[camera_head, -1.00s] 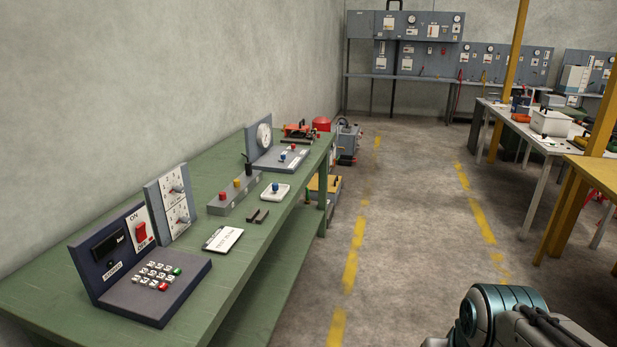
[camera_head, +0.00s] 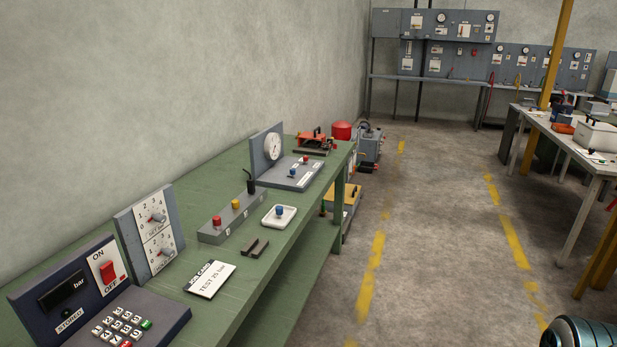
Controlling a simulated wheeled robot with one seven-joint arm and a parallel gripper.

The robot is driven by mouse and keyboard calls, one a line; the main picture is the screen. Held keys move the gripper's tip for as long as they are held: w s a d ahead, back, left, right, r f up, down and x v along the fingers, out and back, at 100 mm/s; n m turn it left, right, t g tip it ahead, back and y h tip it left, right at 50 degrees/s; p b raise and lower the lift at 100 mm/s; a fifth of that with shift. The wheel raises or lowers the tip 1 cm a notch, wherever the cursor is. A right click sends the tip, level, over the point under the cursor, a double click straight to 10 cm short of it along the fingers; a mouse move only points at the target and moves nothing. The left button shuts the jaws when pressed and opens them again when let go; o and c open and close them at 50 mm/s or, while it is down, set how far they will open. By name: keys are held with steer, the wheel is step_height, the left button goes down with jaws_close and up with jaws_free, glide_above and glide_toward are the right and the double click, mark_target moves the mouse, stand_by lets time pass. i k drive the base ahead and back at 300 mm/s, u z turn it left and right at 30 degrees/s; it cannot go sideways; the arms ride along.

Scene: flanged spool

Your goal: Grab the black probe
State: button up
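A black probe (camera_head: 250,183) stands upright at the far end of a grey block (camera_head: 218,232) on the green bench (camera_head: 262,290). A thin black stem rises from its top. The same block carries a red and a yellow knob in a row in front of the probe. Whether the probe sits in a hole is too small to tell. My gripper is out of view; only a rounded part of my arm shows at the bottom right corner, far from the probe.
A keypad console (camera_head: 75,290), a dial panel (camera_head: 150,233), a test card (camera_head: 211,278), a dark bracket (camera_head: 254,248), a white tray with blue knob (camera_head: 279,216) and a gauge stand (camera_head: 268,152) share the bench. Open floor (camera_head: 440,240) lies to its right.

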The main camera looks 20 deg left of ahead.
mark_target(251, 187)
steer(key=z, duration=0.05)
steer(key=i, duration=1.55)
steer(key=u, duration=0.45)
steer(key=i, duration=1.3)
steer(key=u, duration=1.85)
steer(key=i, duration=0.9)
steer(key=u, duration=0.85)
